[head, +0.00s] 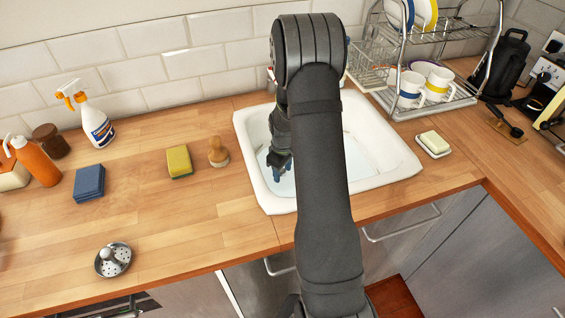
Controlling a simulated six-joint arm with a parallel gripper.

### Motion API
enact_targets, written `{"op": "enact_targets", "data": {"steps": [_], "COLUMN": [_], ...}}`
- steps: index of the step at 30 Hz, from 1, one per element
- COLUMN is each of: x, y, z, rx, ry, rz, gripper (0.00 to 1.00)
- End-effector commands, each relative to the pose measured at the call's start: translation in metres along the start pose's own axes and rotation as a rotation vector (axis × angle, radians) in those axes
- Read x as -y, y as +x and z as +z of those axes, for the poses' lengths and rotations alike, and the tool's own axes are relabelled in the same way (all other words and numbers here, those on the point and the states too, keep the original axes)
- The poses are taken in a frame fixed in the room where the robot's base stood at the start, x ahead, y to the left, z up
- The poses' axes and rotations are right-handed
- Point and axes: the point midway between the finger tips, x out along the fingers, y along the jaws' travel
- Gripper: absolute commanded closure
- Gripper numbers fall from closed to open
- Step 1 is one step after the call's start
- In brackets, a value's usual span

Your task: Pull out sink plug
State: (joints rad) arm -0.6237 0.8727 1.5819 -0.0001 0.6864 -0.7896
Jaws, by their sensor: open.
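The white sink (393,158) is set into the wooden counter, and its basin holds what looks like pale bluish water. My arm crosses in front of the sink and hides much of the middle of the basin. My gripper (279,168) is open and points down inside the left part of the basin. I cannot see a plug in the sink; the arm and gripper may cover it. A round perforated metal strainer with a knob (113,259) lies on the counter at the front left, well away from my gripper.
A wooden brush (218,152), a yellow sponge (179,162) and blue cloths (89,183) lie left of the sink. A spray bottle (95,122) stands behind. A dish rack (440,100) and a soap dish (433,145) are at the right. The front-left counter is mostly clear.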

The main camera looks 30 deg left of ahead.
Motion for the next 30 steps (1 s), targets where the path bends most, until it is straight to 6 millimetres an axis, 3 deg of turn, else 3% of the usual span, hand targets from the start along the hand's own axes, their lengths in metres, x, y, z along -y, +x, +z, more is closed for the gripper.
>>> {"op": "enact_targets", "data": {"steps": [11,18,19,20,23,30], "x": [0.0001,0.0001,0.0001,0.0001,0.0001,0.0], "y": [0.0049,0.0048,0.0048,0.0048,0.0047,0.0032], "z": [0.0001,0.0001,0.0001,0.0001,0.0001,0.0], "rx": [0.0,0.0,0.0,0.0,0.0,0.0], "ry": [0.0,0.0,0.0,0.0,0.0,0.0], "rz": [0.0,0.0,0.0,0.0,0.0,0.0], "gripper": [0.53,1.0,1.0,0.83,1.0,1.0]}}
